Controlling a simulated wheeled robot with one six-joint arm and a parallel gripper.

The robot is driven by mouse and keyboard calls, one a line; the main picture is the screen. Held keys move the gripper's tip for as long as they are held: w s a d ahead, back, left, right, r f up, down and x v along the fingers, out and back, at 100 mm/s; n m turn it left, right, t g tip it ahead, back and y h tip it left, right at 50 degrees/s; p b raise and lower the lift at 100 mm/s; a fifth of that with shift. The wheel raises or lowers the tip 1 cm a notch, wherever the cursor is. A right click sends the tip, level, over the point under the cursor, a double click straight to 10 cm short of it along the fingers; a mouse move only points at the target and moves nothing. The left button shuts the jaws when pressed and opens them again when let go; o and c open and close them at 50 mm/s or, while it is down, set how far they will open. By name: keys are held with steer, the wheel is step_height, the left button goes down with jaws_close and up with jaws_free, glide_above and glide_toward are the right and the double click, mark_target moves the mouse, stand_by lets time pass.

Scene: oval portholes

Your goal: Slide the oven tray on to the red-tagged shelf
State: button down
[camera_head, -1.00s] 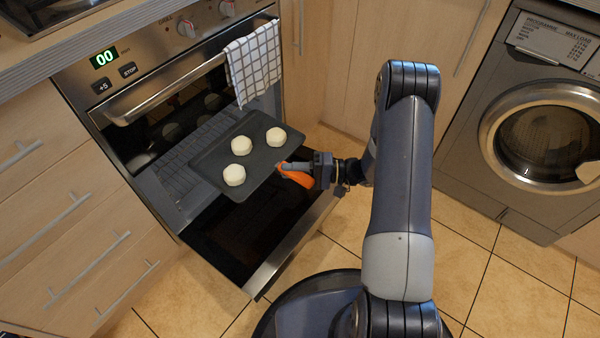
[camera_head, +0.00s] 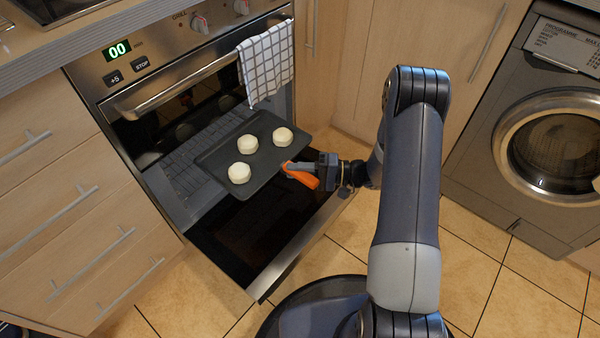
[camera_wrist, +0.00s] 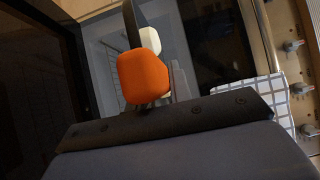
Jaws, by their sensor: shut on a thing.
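The dark oven tray (camera_head: 222,158) carries three pale round pieces (camera_head: 247,144) and looks about level. It is at the oven's open mouth, above the lowered glass door (camera_head: 240,240). My gripper (camera_head: 290,166), with an orange finger, is shut on the tray's near right edge. In the wrist view the orange finger (camera_wrist: 142,77) stands in front of the tray's thin dark edge (camera_wrist: 131,25), with one pale piece (camera_wrist: 150,40) beyond. A wire rack (camera_head: 190,165) shows inside the oven, left of the tray. I cannot make out a red tag in either view.
A checked towel (camera_head: 267,65) hangs from the oven handle (camera_head: 165,95), close above the tray's far side. Drawers (camera_head: 60,200) stand left of the oven and a washing machine (camera_head: 550,140) at the right. The tiled floor (camera_head: 460,250) is clear at the lower right.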

mark_target(285, 162)
steer(key=shift+w+a, duration=0.1)
steer(key=shift+w+a+r+b, duration=0.1)
steer(key=shift+w+a+b, duration=0.2)
steer(key=shift+w+a, duration=0.2)
stand_by(0.3)
steer(key=shift+w+a+b, duration=0.5)
steer(key=shift+w+a, duration=0.5)
steer(key=shift+w+a+b, duration=0.85)
steer(key=shift+w+a, duration=0.75)
